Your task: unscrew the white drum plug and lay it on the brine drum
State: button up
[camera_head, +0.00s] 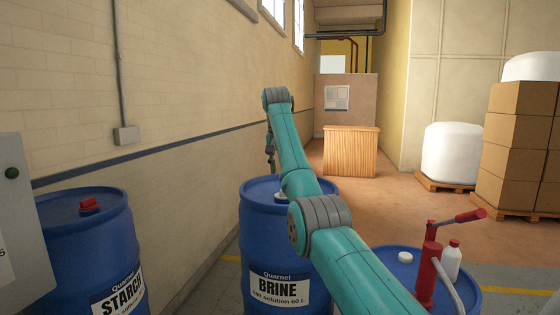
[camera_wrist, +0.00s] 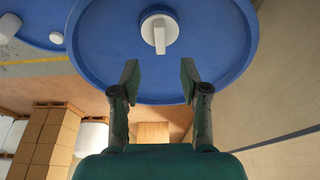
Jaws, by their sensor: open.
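The blue brine drum (camera_head: 258,225) stands upright beside the wall, its label facing my body camera. The white drum plug (camera_wrist: 160,32) sits on the drum's lid (camera_wrist: 105,40) in the wrist view, a round cap with a raised bar handle. In the head view my arm covers most of the plug. My gripper (camera_wrist: 159,80) is open and empty. Its two fingers lie over the lid's edge in the wrist view, apart from the plug and on the wall-away side of the picture below it. In the head view my gripper (camera_head: 270,152) hangs beyond the drum.
A starch drum (camera_head: 80,225) with a red plug (camera_head: 89,204) stands at left, by a grey cabinet (camera_head: 15,230). At right, another blue drum (camera_head: 385,258) carries a red pump (camera_head: 427,275), a white cap (camera_head: 405,258) and a white bottle (camera_head: 452,262). The wall (camera_head: 180,130) runs close at left.

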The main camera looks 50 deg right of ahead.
jog(key=x, duration=0.8)
grip_shut()
